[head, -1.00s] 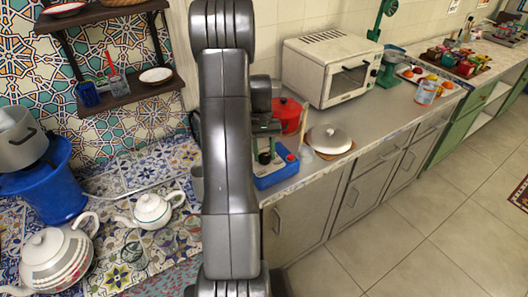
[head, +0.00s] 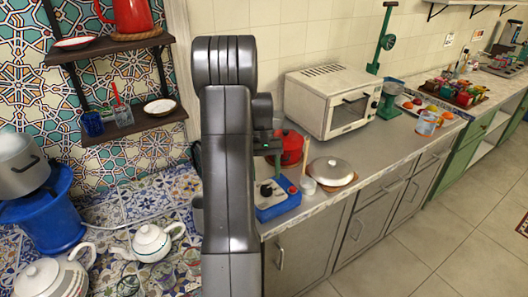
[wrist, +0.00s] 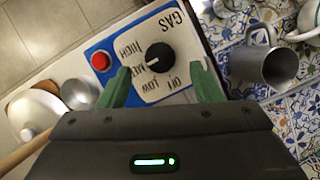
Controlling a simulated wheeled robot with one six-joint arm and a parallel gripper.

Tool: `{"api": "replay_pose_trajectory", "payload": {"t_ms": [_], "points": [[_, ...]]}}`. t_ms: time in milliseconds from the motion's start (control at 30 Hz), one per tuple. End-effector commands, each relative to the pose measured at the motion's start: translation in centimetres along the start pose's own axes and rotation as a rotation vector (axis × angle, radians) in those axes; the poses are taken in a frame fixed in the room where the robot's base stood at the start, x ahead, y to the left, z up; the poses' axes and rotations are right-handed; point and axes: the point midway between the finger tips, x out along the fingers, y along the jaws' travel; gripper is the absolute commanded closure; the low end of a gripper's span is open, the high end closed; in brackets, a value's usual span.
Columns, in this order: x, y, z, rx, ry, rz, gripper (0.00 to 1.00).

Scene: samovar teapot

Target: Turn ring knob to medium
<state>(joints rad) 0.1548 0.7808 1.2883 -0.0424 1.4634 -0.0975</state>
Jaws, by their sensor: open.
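The blue-edged gas panel (wrist: 125,45) is tilted in the wrist view, with a white face marked GAS, HIGH, MED, LOW and OFF. Its round black knob (wrist: 159,57) has a small white mark on the lower-left side, toward the MED lettering. My gripper (wrist: 162,76) is open, its two green fingers apart on either side of the knob's lower area. I cannot tell whether they touch the panel. In the head view, the blue gas unit (head: 278,207) stands at the counter's left end, with the knob (head: 266,190) showing below my gripper.
A red button (wrist: 101,61) is left of the knob. A lidded pan (head: 332,170), a red pot (head: 291,147) and a toaster oven (head: 335,100) stand nearby. Teapots (head: 152,242) are on the tiled surface.

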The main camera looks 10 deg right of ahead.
Motion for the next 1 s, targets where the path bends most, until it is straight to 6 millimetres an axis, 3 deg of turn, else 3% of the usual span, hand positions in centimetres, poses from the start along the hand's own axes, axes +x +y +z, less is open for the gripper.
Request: {"api": "replay_pose_trajectory", "payload": {"t_ms": [200,400,833,1000], "points": [[-5.1,0.0,-0.1,0.000,0.005,0.001,0.41],[-8.2,0.0,-0.1,0.000,0.002,0.000,0.41],[-9.4,0.0,0.0,0.000,-0.001,0.000,0.41],[-9.4,0.3,0.4,0.033,0.012,-0.002,0.73]]}}
